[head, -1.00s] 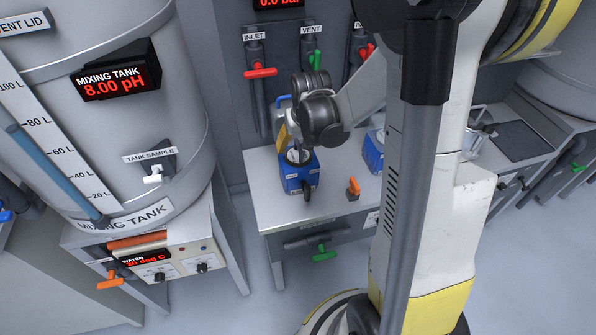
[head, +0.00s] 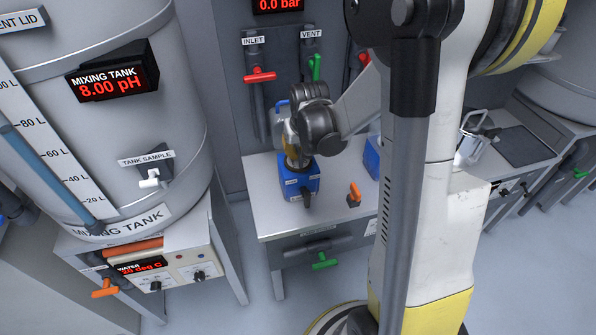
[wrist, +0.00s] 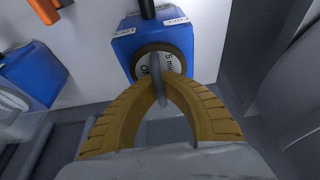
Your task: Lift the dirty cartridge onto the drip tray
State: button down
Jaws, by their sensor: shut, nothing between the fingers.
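A round cartridge (wrist: 152,66) with a pale printed face, a dark rim and a grey upright fin sits in a blue housing (head: 299,180) on the bench. Its print reads partly "5 mic"; I cannot tell from it whether this is the dirty one. The housing also shows in the wrist view (wrist: 150,38). My gripper (head: 297,163) is right above the cartridge. In the wrist view its yellow fingers (wrist: 163,84) are brought together at the fin, without a visible hold on it. I cannot identify the drip tray with certainty.
A second blue housing (head: 372,158) stands to the right, partly behind my arm. An orange-handled valve (head: 354,193) is on the bench (head: 270,215) between them. Red inlet (head: 260,75) and green vent (head: 316,68) valves are behind. A dark panel (head: 520,146) and metal jug (head: 473,142) are farther right.

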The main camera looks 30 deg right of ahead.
jog(key=shift+r, duration=0.1)
jog(key=shift+r+p, duration=4.4)
jog(key=shift+r, duration=1.3)
jog(key=shift+a+f, duration=0.1)
